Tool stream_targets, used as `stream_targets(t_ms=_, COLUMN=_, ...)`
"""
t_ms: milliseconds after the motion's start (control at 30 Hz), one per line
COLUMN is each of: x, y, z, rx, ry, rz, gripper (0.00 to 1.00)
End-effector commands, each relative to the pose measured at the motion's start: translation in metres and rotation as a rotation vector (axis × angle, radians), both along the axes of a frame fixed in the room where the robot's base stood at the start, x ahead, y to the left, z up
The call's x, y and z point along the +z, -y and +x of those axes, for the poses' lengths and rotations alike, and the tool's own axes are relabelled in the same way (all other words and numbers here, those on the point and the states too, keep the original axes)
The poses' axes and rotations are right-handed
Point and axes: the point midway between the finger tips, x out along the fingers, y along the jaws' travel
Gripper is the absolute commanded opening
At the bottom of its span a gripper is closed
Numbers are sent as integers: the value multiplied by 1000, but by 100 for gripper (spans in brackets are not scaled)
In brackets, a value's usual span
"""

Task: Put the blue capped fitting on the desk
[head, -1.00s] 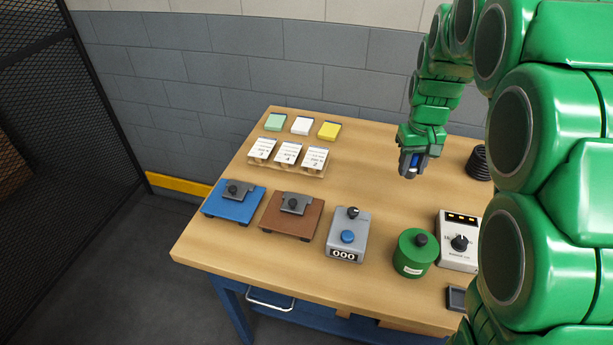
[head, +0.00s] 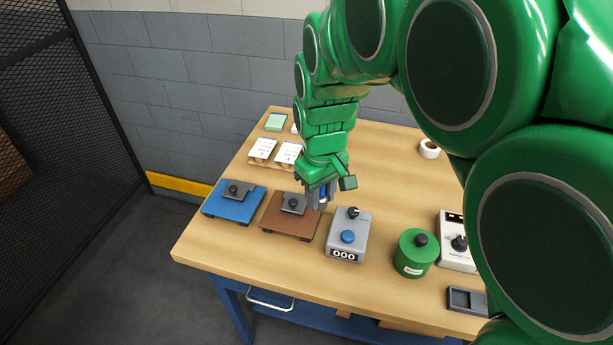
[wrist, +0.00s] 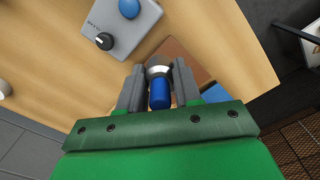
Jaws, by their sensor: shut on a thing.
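The blue capped fitting (wrist: 160,92) is between the fingers of my gripper (wrist: 158,88) in the wrist view, with its blue part towards the palm and a silver ring and dark grey end beyond it. In the head view my gripper (head: 321,197) is shut on the fitting (head: 323,192), which shows only as a small blue patch. The gripper is over the desk (head: 390,180), near the right edge of the brown fixture (head: 286,226) and behind the grey counter box (head: 346,243). The gap between fitting and surface is hard to judge.
A blue fixture (head: 224,213) stands left of the brown one. A green canister (head: 415,252), a white dial box (head: 457,258) and a dark tray (head: 467,300) stand to the right. Cards (head: 262,150) lie at the back left. A white roll (head: 429,149) stands at the back right.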

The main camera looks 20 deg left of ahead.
Motion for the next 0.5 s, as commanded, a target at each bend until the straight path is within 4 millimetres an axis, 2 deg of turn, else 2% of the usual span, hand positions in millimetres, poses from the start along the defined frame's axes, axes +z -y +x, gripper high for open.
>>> stream_targets(t_ms=200, x=1, y=-27, z=-44, rx=126, ry=0, rz=2, gripper=0)
stream_targets(t_ms=500, x=1, y=-51, z=-106, rx=295, ry=-5, rz=1, gripper=0)
